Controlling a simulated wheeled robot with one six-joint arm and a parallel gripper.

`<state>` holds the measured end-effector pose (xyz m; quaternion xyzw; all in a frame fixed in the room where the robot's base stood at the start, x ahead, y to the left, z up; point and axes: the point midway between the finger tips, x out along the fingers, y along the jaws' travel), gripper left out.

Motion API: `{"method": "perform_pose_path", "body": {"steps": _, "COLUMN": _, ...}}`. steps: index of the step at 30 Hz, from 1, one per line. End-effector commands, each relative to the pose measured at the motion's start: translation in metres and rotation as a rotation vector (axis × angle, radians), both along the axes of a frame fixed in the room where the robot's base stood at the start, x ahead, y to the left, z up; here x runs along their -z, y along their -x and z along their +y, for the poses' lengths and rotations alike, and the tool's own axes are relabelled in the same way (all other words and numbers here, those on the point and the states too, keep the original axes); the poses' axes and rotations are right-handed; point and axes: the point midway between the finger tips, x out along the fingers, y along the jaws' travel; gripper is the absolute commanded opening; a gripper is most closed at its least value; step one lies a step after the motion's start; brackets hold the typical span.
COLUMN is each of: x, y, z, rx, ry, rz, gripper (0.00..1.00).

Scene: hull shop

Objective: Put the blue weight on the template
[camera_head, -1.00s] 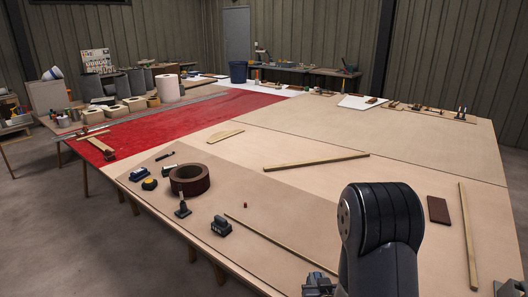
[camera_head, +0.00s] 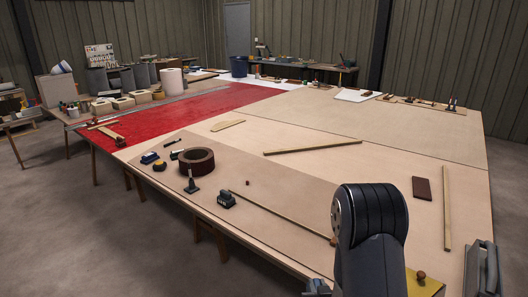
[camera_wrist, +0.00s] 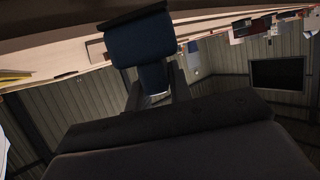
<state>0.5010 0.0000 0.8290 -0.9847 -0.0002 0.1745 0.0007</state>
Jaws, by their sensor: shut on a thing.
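In the wrist view the blue weight (camera_wrist: 140,42), a dark blue block, is held between the fingers of my gripper (camera_wrist: 152,88). The gripper is shut on it. The wrist picture is turned over, with the table edge along its top. In the head view my arm hides the gripper and the blue weight. A yellow panel (camera_head: 428,289) with a round brown knob (camera_head: 421,276) lies at the near right edge of the table, partly behind my arm. It may be the template, but I cannot tell for sure.
The big table (camera_head: 300,205) carries a brown tape roll (camera_head: 196,160), small dark tools, wooden strips (camera_head: 447,208) and a dark red block (camera_head: 422,188). A grey metal object (camera_head: 483,268) stands at the near right. The table's middle is largely bare.

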Motion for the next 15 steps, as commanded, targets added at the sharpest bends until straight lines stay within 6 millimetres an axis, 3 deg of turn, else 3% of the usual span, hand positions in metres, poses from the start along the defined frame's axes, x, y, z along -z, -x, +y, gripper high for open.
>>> {"method": "perform_pose_path", "body": {"steps": 7, "x": 0.02, "y": 0.018, "z": 0.0, "rx": 0.001, "ry": -0.001, "rz": 0.001, "gripper": 0.0}}
{"method": "perform_pose_path", "body": {"steps": 15, "x": 0.027, "y": 0.025, "z": 0.0, "rx": 0.001, "ry": -0.001, "rz": -0.003, "gripper": 0.0}}
